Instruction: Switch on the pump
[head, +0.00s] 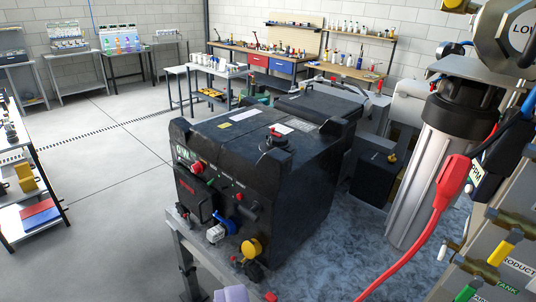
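A large black box-shaped unit (290,190) stands in the middle on a blue-grey mottled bench top. Its front panel has a red knob (197,168) at the upper left, beside a green label. Below are a dark panel with red lettering (188,190), a blue valve handle (225,221) and a yellow round knob (251,248). I cannot tell which control belongs to the pump, or whether it is on. A black cap with red (277,138) sits on top of the unit. My gripper is not recognisable in the view.
A metal filter cylinder (426,170), a red cable (415,240) and a valve panel with yellow and green handles (501,252) crowd the right. A lavender object (231,294) is cut off at the bottom edge. Shelving (35,200) stands at left; grey floor (110,200) lies open between.

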